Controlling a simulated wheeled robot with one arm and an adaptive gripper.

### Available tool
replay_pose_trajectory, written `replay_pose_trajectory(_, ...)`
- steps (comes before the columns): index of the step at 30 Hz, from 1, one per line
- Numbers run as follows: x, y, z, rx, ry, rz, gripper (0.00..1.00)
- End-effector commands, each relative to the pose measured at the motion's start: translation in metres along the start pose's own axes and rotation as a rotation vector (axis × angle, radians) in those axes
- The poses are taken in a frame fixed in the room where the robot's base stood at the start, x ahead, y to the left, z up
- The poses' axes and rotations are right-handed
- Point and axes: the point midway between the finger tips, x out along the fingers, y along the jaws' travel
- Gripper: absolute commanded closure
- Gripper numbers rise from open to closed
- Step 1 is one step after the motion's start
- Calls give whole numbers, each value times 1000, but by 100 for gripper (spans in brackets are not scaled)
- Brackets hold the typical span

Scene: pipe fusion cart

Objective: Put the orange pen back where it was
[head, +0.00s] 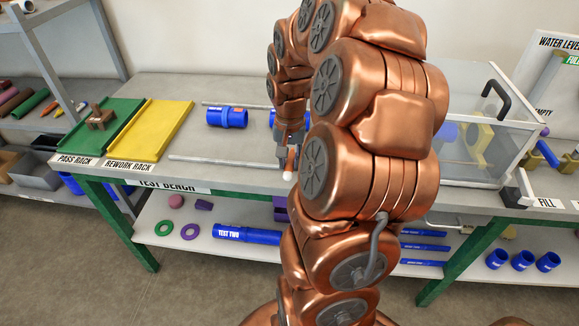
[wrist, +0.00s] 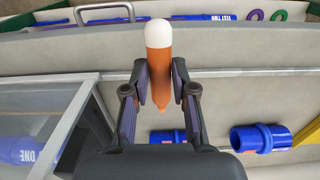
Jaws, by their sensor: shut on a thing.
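The orange pen (wrist: 158,62), with a rounded white end, stands between the two fingers of my gripper (wrist: 161,78) in the wrist view. The fingers are shut on its orange body, and the white end sticks out past them. In the head view my gripper (head: 286,154) is low over the grey test bench (head: 235,178), close to its front edge. A bit of the orange pen (head: 291,160) shows there, partly hidden by my arm. I cannot tell whether the pen touches the bench.
A blue pipe fitting (head: 227,117) lies between two grey rods on the bench. A green pass rack (head: 122,112) holding a brown object and a yellow rework rack (head: 150,131) are at left. A clear tank (head: 480,140) stands at right. Small orange items (head: 57,112) lie on the far-left shelf.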

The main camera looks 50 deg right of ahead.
Motion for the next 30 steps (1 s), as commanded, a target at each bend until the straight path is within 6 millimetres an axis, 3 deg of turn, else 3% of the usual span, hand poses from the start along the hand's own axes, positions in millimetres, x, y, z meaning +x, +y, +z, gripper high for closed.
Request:
replay_pose_trajectory(5, 6, 0, 0, -1, -2, 1, 97)
replay_pose_trajectory(14, 34, 0, 0, 1, -1, 1, 97)
replay_pose_trajectory(30, 43, 0, -1, 0, 1, 0, 97)
